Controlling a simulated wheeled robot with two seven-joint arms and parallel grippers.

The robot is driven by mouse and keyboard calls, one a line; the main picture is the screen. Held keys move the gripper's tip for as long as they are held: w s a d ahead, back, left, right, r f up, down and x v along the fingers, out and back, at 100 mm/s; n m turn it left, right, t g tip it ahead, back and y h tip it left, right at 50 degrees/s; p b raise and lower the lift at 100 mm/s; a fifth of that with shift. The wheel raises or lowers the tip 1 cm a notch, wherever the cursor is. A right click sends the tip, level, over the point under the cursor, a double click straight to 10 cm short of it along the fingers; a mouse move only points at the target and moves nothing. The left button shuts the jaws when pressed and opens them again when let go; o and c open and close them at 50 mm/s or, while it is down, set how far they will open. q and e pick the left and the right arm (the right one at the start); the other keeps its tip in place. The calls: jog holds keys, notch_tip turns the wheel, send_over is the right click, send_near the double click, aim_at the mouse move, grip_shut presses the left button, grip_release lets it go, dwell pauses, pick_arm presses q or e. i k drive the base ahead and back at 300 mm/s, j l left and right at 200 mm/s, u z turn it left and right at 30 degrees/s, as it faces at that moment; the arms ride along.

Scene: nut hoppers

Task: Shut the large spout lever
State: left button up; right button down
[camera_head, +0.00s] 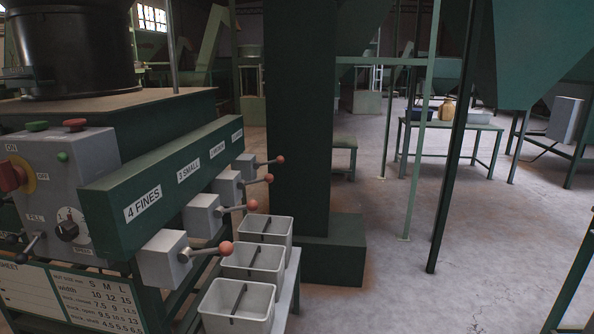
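A green beam (160,185) carries a row of labelled spouts. The near labels read "4 FINES" and "3 SMALL"; the two farther ones are too small to read surely. By the order of the row, the large spout's lever (268,162) is likely the farthest one, with a red ball knob, on a grey box (245,167). It points out to the right. The other levers, nearest (210,251), second (238,208) and third (257,181), also point right. Neither of my grippers is in view.
Three white bins, near (237,318), middle (253,275) and far (265,240), stand below the spouts, each with a dark bar. A grey control box (65,185) is at left. A thick green column (298,120) rises behind the bins. Open floor (380,265) lies to the right.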

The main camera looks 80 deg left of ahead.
aim_at(280, 158)
jog(key=i+j+u, duration=0.15)
jog(key=i+u, duration=0.3)
jog(key=i+j+u, duration=0.1)
jog(key=i+u, duration=0.15)
jog(key=u, duration=0.25)
jog(key=i+l+u, duration=0.1)
jog(key=i+u, duration=0.35)
jog(key=i+l+u, duration=0.2)
jog(key=u, duration=0.3)
